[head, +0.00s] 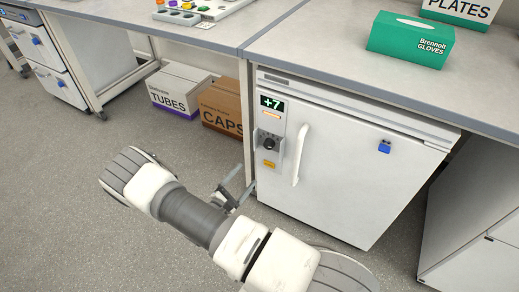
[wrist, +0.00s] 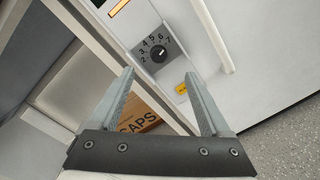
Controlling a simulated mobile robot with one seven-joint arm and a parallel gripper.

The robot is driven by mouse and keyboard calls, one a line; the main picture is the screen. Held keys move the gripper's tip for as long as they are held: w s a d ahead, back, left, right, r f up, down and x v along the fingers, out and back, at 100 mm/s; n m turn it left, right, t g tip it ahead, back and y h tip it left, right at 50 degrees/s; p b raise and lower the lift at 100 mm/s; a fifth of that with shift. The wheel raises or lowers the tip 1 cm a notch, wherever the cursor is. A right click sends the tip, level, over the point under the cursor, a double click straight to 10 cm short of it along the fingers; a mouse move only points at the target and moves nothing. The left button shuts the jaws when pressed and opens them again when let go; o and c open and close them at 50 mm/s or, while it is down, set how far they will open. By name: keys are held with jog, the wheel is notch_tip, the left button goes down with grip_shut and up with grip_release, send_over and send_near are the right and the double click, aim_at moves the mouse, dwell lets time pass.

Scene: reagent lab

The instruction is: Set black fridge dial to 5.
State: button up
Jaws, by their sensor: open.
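The fridge (head: 345,165) is white and stands under the bench, its door shut. Its black dial (head: 269,143) sits on a dark plate left of the door handle. In the wrist view the dial (wrist: 159,56) shows numbers around it, with 2 to 7 readable. A small pale mark on the knob seems to point towards the 6 to 7 side, but it is too small to be sure. My gripper (head: 243,183) is open and empty, low and left of the dial in the head view. In the wrist view the dial lies beyond my open fingertips (wrist: 162,74), not touched.
A green display (head: 271,102) on the fridge reads +7. The white door handle (head: 300,155) stands out right of the dial. A yellow label (head: 269,164) is below it. Boxes of caps (head: 222,107) and tubes (head: 180,94) stand left, past a bench leg. The floor in front is clear.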

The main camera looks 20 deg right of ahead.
jog(key=f, duration=0.2)
jog(key=b, duration=0.4)
send_near(267, 146)
jog(key=shift+n+t, duration=0.4)
jog(key=x, duration=0.9)
jog(key=shift+s+d+f, duration=0.2)
jog(key=shift+s+f, duration=0.05)
grip_shut()
